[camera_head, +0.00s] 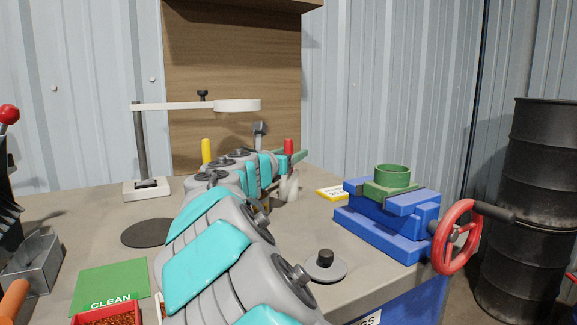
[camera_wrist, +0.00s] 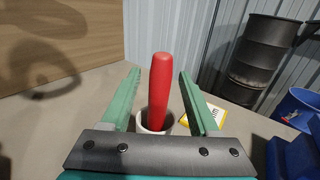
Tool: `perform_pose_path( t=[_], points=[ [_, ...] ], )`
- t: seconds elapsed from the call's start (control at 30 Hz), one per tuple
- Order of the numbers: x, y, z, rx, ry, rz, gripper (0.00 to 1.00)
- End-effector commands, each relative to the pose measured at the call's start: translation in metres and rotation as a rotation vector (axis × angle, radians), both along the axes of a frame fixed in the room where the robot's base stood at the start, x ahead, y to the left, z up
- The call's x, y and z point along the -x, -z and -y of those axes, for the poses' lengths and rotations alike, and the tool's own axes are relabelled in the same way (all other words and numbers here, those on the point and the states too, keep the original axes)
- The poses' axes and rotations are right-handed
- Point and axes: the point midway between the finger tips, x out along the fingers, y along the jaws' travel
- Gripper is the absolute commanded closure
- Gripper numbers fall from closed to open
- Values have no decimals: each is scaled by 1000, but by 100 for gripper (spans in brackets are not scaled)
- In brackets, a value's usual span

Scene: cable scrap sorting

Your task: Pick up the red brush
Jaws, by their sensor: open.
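The red brush (camera_wrist: 160,88) shows as an upright red handle in the wrist view. Its lower end goes into a white cup (camera_wrist: 143,124), so the rest of it is hidden. In the head view only the top of the red handle (camera_head: 288,146) shows, behind my gripper (camera_head: 297,157). In the wrist view the green fingers of my gripper (camera_wrist: 158,76) are open, one on each side of the handle. Clear gaps show between the handle and both fingers.
A blue vise (camera_head: 387,222) with a red handwheel stands at the right. A lamp stand (camera_head: 147,188) and a yellow handle (camera_head: 207,150) are at the back left. A yellow-edged card (camera_head: 332,194) lies near the cup. A green CLEAN mat (camera_head: 110,283) lies front left.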

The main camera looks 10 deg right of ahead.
Motion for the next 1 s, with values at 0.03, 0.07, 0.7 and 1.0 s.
perform_pose_path(
  t=[0.03,0.07,0.7,1.0],
  points=[
    [-7,0,5,-1,0,-1,39],
    [-11,0,7,-1,0,-1,39],
    [-18,0,12,-1,-2,0,76],
    [-18,0,12,-1,-2,0,100]
  ],
)
